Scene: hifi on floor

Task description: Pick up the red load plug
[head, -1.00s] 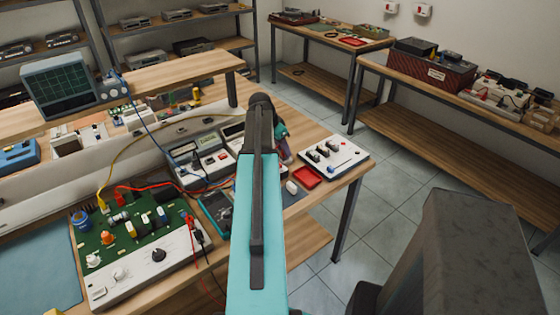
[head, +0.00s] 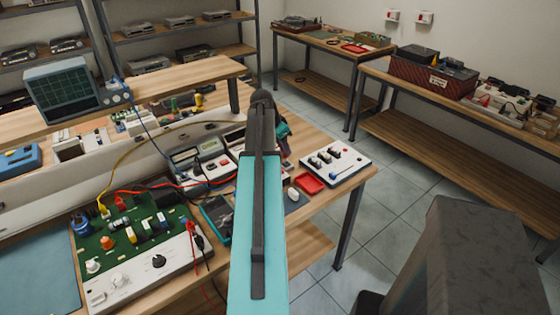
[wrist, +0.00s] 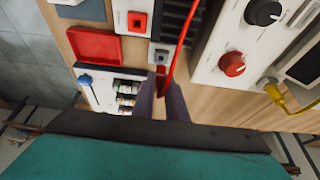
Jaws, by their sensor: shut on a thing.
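In the wrist view my gripper (wrist: 161,92) has its two dark fingers close together at the lower middle. A red lead (wrist: 184,50) comes down from the top edge to the fingers, and its red end, seemingly the red load plug (wrist: 161,80), sits between them. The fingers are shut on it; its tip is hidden. In the head view my arm covers most of the gripper and the plug. A red lead (head: 160,184) runs across the bench from the green circuit board (head: 130,232) towards my arm.
A white panel with black switches (head: 350,166) stands at the bench's right end, beside a red tray (head: 309,184). Several instruments stand behind my arm. In the wrist view a panel with a red knob (wrist: 232,64) and a yellow lead (wrist: 275,95) is at right. Open floor (head: 400,215) lies right.

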